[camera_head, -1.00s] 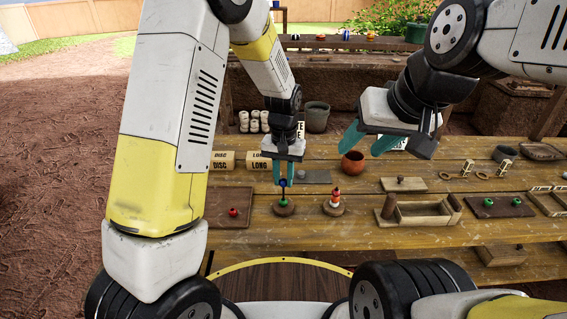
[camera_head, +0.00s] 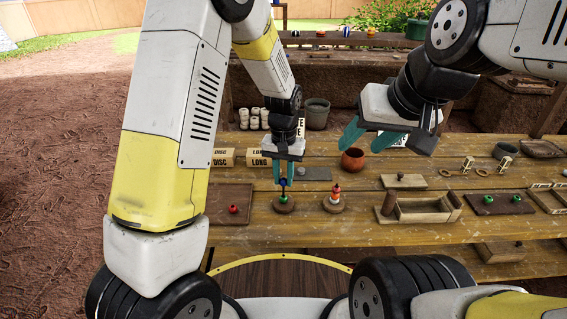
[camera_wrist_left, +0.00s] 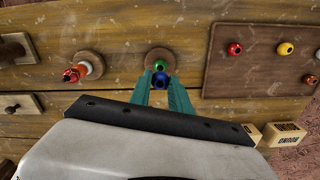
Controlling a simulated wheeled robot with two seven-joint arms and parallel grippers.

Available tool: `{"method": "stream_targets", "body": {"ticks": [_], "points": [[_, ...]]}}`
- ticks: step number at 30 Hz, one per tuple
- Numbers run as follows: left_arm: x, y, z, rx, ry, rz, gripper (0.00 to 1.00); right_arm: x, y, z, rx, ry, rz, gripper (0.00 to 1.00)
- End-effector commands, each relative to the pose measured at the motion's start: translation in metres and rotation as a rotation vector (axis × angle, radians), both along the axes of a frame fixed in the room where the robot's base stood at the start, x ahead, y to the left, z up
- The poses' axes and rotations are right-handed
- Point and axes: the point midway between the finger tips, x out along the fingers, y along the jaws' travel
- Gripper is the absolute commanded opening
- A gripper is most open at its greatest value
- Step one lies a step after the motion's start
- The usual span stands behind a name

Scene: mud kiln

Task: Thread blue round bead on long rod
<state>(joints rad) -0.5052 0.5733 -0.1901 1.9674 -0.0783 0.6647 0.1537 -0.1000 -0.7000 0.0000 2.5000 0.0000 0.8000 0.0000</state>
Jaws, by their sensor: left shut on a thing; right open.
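The blue round bead (camera_head: 283,182) is held between the fingertips of my left gripper (camera_head: 283,178), at the top of a thin upright rod (camera_head: 283,192). A green bead (camera_head: 284,199) sits low on that rod, on its round wooden base (camera_head: 284,208). In the left wrist view the blue bead (camera_wrist_left: 160,82) shows between the fingers, just below the green bead (camera_wrist_left: 159,65) in the picture. I cannot tell whether the blue bead is around the rod tip or just above it. My right gripper (camera_head: 367,143) is open and empty above the table's far side.
A second stand with red and white pieces (camera_head: 334,195) is right of the rod. A dark board with a red bead (camera_head: 233,209) lies left. An open wooden box (camera_head: 425,210) and a board with green beads (camera_head: 500,205) are right. A clay pot (camera_head: 353,160) stands behind.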

Motion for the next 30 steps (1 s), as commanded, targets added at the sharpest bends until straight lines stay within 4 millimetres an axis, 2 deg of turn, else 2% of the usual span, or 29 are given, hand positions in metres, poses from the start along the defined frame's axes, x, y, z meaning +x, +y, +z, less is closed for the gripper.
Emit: {"method": "stream_targets", "body": {"ticks": [5, 6, 9, 19, 30], "points": [[0.0, 0.0, 0.0, 0.0, 0.0, 0.0, 0.0, 0.0, 0.0, 0.0, 0.0, 0.0, 0.0, 0.49], [0.0, 0.0, 0.0, 0.0, 0.0, 0.0, 0.31, 0.0, 0.0, 0.0, 0.0, 0.0, 0.0, 0.49], [0.0, 0.0, 0.0, 0.0, 0.0, 0.0, 0.49, 0.0, 0.0, 0.0, 0.0, 0.0, 0.0, 0.49], [0.0, 0.0, 0.002, 0.0, -0.001, 0.0, 0.49, 0.0, 0.0, 0.0, 0.0, 0.0, 0.0, 0.49], [0.001, 0.0, 0.026, -0.001, -0.003, 0.0, 0.49, 0.0, 0.0, 0.0, 0.0, 0.0, 0.0, 0.49]]}}
